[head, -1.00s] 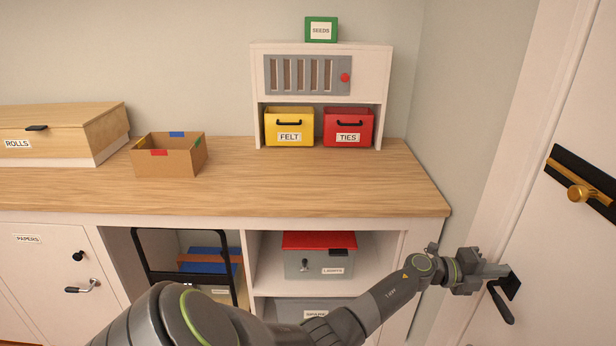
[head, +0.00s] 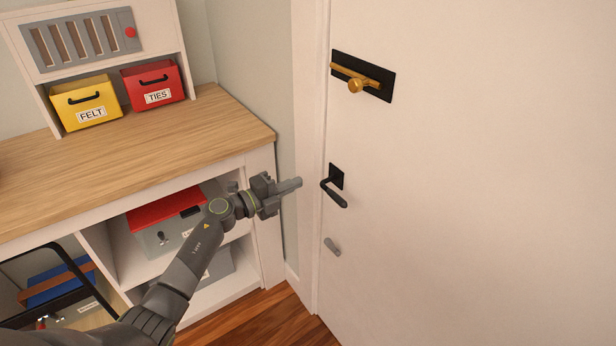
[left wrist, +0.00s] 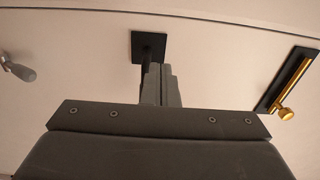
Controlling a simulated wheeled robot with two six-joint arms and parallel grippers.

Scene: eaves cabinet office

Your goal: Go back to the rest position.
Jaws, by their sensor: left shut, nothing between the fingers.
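My left gripper (head: 290,187) is shut and empty. In the head view it points right, a little short of the black lever handle (head: 334,190) on the white door (head: 460,200). In the left wrist view the shut fingers (left wrist: 161,86) point toward the door, and the handle's black plate (left wrist: 149,46) shows just beyond them. The fingers partly cover the lever there, so I cannot tell the exact gap. My right gripper is not in view.
A brass latch on a black plate (head: 362,76) is above the lever, and a small grey handle (head: 332,246) is below. The wooden counter (head: 150,150) is at left, with a yellow FELT bin (head: 86,103) and red TIES bin (head: 153,86). A red-lidded box (head: 165,221) sits on the shelf below.

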